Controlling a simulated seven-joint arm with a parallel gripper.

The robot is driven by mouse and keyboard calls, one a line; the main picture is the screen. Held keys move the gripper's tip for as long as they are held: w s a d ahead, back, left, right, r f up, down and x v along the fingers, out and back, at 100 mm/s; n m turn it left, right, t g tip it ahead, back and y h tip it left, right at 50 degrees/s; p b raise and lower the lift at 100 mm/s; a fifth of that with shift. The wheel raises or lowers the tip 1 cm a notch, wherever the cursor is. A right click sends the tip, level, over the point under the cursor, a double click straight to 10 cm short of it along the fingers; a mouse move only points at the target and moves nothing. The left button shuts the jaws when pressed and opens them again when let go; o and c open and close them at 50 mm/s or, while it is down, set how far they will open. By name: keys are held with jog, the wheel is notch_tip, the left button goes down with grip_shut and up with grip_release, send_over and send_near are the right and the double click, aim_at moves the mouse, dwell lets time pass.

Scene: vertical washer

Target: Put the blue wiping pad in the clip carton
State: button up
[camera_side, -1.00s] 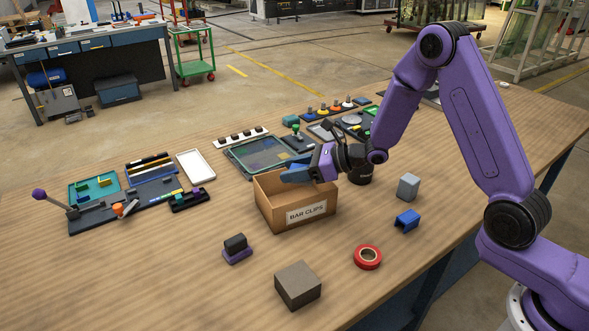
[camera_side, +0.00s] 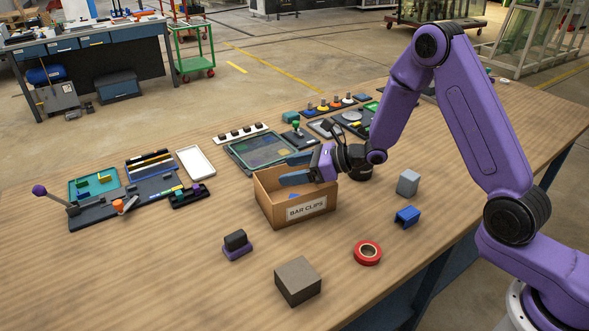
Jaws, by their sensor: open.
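The clip carton (camera_side: 275,213) is an open cardboard box labelled "BAR CLIPS" in the middle of the table. My gripper (camera_side: 287,170) is above the carton's opening, with its two blue fingers spread apart and pointing left. Nothing shows between the fingers. A small piece of blue (camera_side: 294,196) shows inside the carton below the fingers; it looks like the blue wiping pad, mostly hidden by the carton's front wall.
A blue clip-like block (camera_side: 407,216), a grey block (camera_side: 408,183), a red tape roll (camera_side: 367,252), a brown block (camera_side: 298,281) and a purple-based black block (camera_side: 236,244) stand around the carton. A dark tray (camera_side: 262,150) lies behind it. The front left table is clear.

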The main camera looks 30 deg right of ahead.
jog(key=r+v, duration=0.1)
jog(key=v, duration=1.1)
jog(key=s+a+r+n+g, duration=0.1)
jog(key=s+a+n+g, duration=0.45)
jog(key=s+n, duration=0.35)
jog(key=s+a+r+n+g, duration=0.1)
jog(key=s+a+n+g, duration=0.3)
jog(key=s+n+g, duration=0.45)
jog(key=s+d+n+t+h, duration=0.4)
jog(key=s+d+n+h, duration=0.5)
jog(key=n, duration=1.3)
jog(key=s+d, duration=0.2)
jog(key=s, duration=0.3)
jog(key=shift+s+d+t, duration=0.2)
jog(key=shift+d+t, duration=0.05)
jog(key=shift+t, duration=0.05)
